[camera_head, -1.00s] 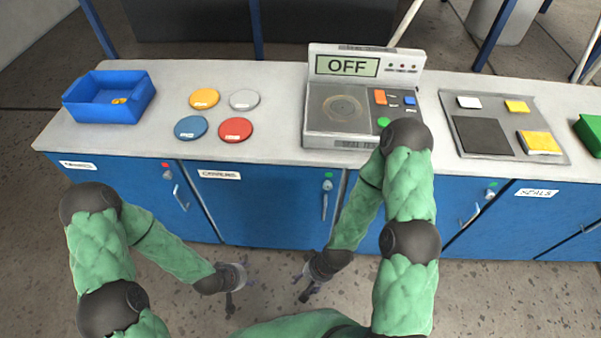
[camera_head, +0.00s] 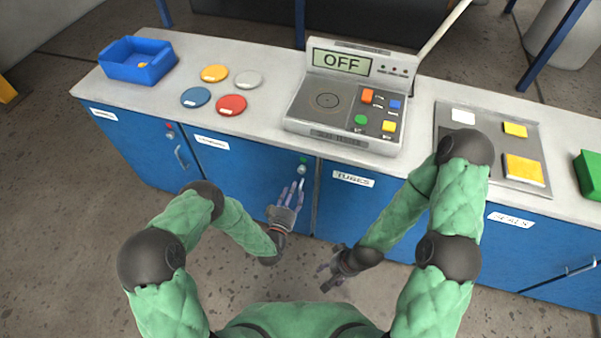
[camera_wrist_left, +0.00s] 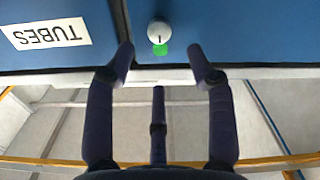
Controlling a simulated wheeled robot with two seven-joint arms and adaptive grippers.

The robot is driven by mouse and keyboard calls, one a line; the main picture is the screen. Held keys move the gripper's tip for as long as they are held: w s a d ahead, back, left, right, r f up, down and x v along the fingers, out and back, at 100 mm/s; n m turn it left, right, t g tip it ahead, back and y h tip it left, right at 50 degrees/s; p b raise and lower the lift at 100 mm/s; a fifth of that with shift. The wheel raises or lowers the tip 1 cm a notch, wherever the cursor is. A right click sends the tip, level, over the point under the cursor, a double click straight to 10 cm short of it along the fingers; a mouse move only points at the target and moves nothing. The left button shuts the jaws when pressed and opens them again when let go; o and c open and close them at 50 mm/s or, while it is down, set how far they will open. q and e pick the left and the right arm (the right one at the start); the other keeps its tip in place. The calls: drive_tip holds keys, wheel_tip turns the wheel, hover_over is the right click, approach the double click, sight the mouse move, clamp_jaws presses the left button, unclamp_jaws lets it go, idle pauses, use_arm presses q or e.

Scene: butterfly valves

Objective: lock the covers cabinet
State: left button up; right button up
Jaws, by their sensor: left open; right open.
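The covers cabinet (camera_head: 245,180) is the blue front under the worktop, its label (camera_head: 212,143) at upper left. Its door looks closed. Near its top right corner are a small green mark (camera_head: 303,160) and a silver lock knob (camera_head: 301,169); the handle below is largely hidden by my left fingers. My left gripper (camera_head: 297,187) is open and empty in front of the door, just below the knob. In the left wrist view the picture is inverted: the knob (camera_wrist_left: 159,31) with its green mark (camera_wrist_left: 161,49) lies beyond two spread fingertips. My right gripper (camera_head: 331,272) is open, low over the floor.
The tubes cabinet (camera_head: 352,210) adjoins on the right; another cabinet with a red mark (camera_head: 169,125) is on the left. The worktop carries a blue bin (camera_head: 137,70), coloured discs (camera_head: 231,105) and a machine reading OFF (camera_head: 342,125). Floor in front is free.

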sight(301, 172)
use_arm(q)
drive_tip(key=b+x, duration=0.1)
drive_tip(key=x, duration=0.8)
clamp_jaws()
